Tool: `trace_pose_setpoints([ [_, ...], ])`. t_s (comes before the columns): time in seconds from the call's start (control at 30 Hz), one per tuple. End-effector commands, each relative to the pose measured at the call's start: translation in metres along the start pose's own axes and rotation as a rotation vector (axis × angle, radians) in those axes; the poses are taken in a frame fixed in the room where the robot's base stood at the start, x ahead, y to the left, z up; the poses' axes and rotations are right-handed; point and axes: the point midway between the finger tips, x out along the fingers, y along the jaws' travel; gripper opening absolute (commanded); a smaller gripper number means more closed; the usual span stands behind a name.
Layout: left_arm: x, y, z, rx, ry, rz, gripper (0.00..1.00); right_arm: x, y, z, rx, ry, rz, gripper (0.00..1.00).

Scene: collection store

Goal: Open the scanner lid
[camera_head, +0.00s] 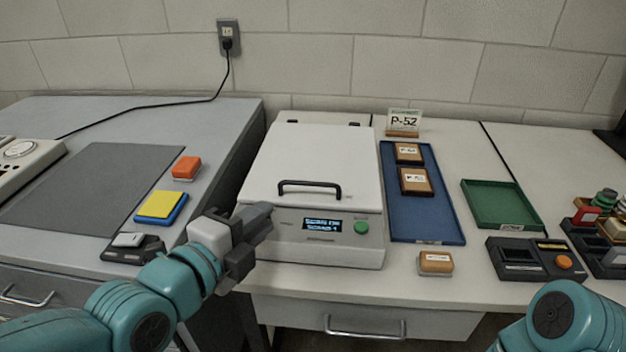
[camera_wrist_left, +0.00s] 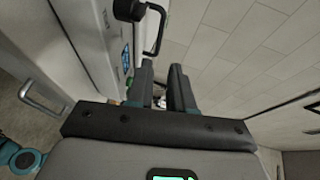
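The scanner (camera_head: 335,252) is a white box on the middle table with its lid (camera_head: 310,160) down. A black bar handle (camera_head: 310,188) stands near the lid's front edge. The front panel has a lit blue display (camera_head: 322,225) and a green button (camera_head: 361,228). My left gripper (camera_head: 265,213) is at the scanner's front left corner, to the left of the handle and apart from it. In the left wrist view the fingers (camera_wrist_left: 162,85) are open with an empty gap, and the handle (camera_wrist_left: 155,30) shows beyond them. My right gripper is out of view.
A blue tray (camera_head: 430,228) with labelled blocks lies right of the scanner, and a tan block (camera_head: 435,263) sits in front of it. A green tray (camera_head: 495,204) and a black device (camera_head: 534,259) are further right. A grey table (camera_head: 230,118) is left.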

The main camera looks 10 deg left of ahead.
Motion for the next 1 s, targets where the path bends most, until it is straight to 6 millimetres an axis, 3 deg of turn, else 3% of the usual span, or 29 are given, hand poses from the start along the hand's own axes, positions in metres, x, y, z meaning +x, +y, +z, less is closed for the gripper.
trace_pose_setpoints([
  [0.6, 0.132, 0.002, -0.003, -0.001, 0.001, 0.0, 0.21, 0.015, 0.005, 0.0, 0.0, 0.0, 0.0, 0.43],
  [0.8, 0.151, 0.001, -0.003, -0.001, 0.001, 0.0, 0.21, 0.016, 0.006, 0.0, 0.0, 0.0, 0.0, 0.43],
  [1.0, 0.155, 0.0, -0.003, -0.001, 0.001, 0.0, 0.21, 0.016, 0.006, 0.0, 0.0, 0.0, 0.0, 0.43],
])
